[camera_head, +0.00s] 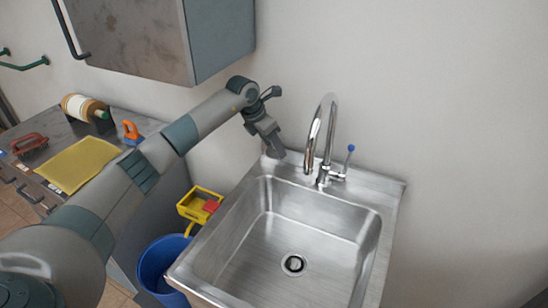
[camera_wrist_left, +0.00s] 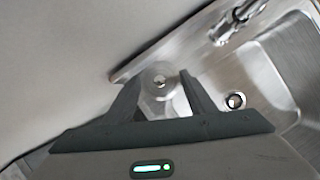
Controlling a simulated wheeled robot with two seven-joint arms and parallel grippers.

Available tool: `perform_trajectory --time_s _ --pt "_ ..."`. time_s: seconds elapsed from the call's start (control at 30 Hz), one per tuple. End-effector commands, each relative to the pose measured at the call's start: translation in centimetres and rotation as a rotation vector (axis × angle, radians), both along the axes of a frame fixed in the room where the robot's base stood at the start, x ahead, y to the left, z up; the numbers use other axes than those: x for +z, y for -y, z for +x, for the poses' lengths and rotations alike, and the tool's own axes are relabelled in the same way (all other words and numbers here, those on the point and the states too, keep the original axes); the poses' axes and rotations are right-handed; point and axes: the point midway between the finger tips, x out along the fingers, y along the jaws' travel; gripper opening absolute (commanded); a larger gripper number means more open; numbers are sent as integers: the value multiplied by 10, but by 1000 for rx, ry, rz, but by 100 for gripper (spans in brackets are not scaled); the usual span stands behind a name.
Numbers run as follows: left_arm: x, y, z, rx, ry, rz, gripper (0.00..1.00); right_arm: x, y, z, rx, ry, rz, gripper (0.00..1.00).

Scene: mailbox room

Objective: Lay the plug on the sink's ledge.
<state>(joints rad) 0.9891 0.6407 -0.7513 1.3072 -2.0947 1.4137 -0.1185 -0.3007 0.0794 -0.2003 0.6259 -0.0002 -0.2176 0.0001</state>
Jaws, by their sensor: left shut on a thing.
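My left gripper (camera_head: 272,148) is over the back left corner of the steel sink (camera_head: 240,247), pointing down. In the left wrist view its two fingers (camera_wrist_left: 158,95) are closed around the plug (camera_wrist_left: 158,80), a round pale metal piece with a small knob in the middle. The plug is at the sink's back ledge (camera_head: 296,158), left of the tap. I cannot tell whether it touches the ledge. In the head view the plug is mostly hidden by the gripper. My right gripper is not in view.
The chrome tap (camera_head: 318,145) with a blue-tipped lever stands right of the gripper. The basin is empty, with an open drain (camera_head: 294,264). A wall cabinet (camera_head: 165,40) hangs above the arm. A blue bucket (camera_head: 160,262) and yellow container (camera_head: 200,204) are left of the sink.

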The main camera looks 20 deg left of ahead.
Motion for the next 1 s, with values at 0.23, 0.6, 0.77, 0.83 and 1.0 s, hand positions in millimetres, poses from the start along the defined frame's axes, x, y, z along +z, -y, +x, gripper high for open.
perform_trajectory --time_s 0.23,0.6,0.77,0.83,1.0 --pt "-26 1 3 -1 -2 1 29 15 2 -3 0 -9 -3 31" --pt "-32 0 4 -1 -1 1 29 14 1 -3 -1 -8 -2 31" --pt "-39 0 3 1 -4 -1 29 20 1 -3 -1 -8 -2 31" --pt "-47 1 3 1 -4 -2 29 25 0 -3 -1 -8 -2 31" --pt "-63 1 5 0 -3 -1 29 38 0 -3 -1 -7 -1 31"
